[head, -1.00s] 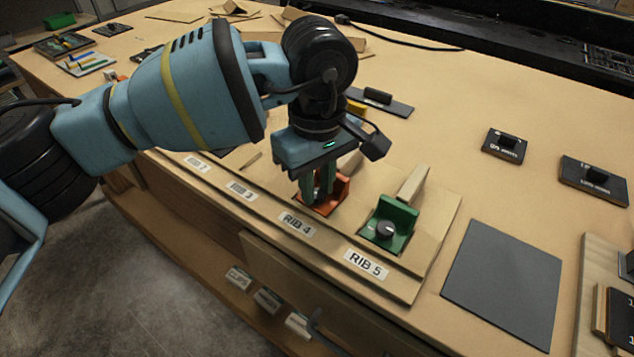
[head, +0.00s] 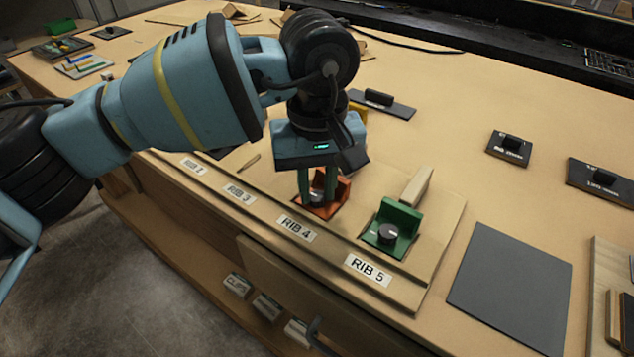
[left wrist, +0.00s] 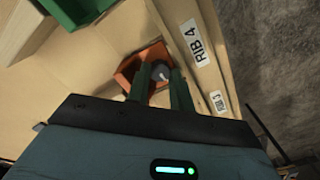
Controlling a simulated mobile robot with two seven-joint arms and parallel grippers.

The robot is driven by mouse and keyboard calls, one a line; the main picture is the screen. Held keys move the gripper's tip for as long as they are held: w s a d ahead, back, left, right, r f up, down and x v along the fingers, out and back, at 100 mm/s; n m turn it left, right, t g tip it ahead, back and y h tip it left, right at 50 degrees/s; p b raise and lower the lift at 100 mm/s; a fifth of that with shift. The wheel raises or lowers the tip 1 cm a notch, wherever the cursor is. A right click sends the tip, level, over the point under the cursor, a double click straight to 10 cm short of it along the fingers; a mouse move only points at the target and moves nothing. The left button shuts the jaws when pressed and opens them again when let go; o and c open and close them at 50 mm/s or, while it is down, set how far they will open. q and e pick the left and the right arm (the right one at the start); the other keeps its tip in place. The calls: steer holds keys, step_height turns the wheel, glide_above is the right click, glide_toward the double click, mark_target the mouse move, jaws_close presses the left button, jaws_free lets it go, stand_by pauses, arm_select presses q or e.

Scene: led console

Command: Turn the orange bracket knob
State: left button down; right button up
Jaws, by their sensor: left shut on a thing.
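The orange bracket (head: 341,192) stands on the wooden board behind the RIB 4 label. My left gripper (head: 317,199) points down over it, with its green fingers shut on the bracket's dark round knob. In the left wrist view the orange bracket (left wrist: 128,68) shows beyond the fingers, and the knob (left wrist: 161,71) shows between the tips of my left gripper (left wrist: 162,84). The fingers partly hide the bracket and knob in the head view. My right gripper is not in view.
A green bracket (head: 403,217) with a dark knob stands close to the right, behind the RIB 5 label (head: 368,270). A wooden rib (head: 417,186) stands up behind it. A grey mat (head: 510,285) lies farther right. Black blocks sit on plates toward the back and right.

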mark_target(318, 197)
arm_select(q)
steer(key=shift+r, duration=0.25)
stand_by(0.4)
steer(key=c, duration=1.5)
jaws_free()
steer(key=shift+f, duration=0.1)
step_height(318, 197, up, 8)
steer(key=shift+s+f, duration=0.1)
steer(key=shift+f, duration=0.05)
